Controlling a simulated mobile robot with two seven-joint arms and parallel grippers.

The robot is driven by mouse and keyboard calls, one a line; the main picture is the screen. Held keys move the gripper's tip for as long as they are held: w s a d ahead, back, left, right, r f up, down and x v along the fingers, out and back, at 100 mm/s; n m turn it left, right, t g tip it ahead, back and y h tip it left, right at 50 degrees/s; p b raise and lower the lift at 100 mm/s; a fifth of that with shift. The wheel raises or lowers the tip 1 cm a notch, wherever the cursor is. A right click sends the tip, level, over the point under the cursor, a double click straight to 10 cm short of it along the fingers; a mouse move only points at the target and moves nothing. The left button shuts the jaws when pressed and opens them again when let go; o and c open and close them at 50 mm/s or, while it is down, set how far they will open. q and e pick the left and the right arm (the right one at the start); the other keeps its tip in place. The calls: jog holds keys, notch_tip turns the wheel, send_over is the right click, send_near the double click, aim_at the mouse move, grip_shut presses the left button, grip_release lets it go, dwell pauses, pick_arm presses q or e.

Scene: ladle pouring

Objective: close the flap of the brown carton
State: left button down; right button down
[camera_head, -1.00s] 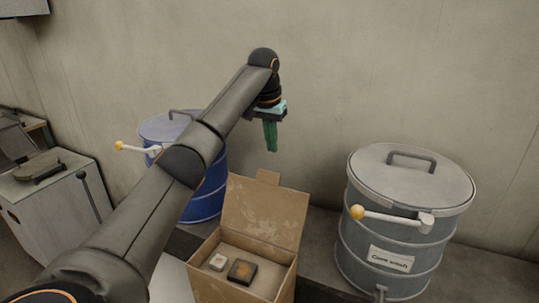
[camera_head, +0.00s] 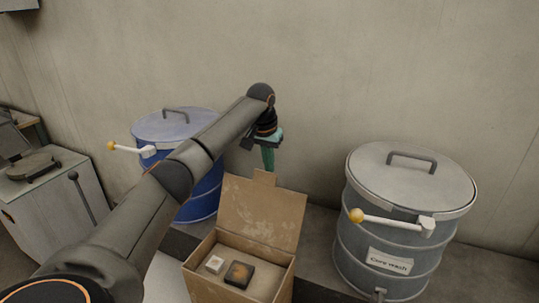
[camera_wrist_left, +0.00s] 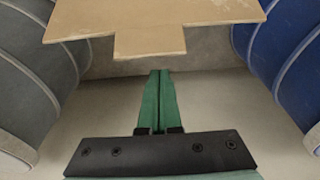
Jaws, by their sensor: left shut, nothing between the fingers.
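The brown carton (camera_head: 204,285) stands in the lower middle of the head view with its flap (camera_head: 262,213) raised at the back, leaning slightly away. Inside the carton lie a small white block (camera_head: 214,264) and a dark block with an orange-brown top (camera_head: 239,274). My left gripper (camera_head: 268,160) hangs above and behind the flap's tab, its green fingers pointing down, shut and empty. In the left wrist view the closed fingertips (camera_wrist_left: 159,74) lie just below the flap's tab (camera_wrist_left: 150,42), with no clear contact. My right gripper is not in view.
A blue drum (camera_head: 205,190) with a yellow-knobbed lever stands behind my left arm. A grey drum (camera_head: 400,240) with a similar lever stands right of the carton. A pale cabinet (camera_head: 50,220) is at the left. A bare wall rises behind.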

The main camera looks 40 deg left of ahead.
pick_arm(q)
jog(key=shift+s+d+r, duration=0.2)
jog(key=shift+s+r, duration=0.1)
jog(key=shift+s, duration=0.35)
jog(key=shift+s+d+r, duration=0.2)
jog(key=shift+s+r, duration=0.1)
jog(key=shift+s, duration=0.3)
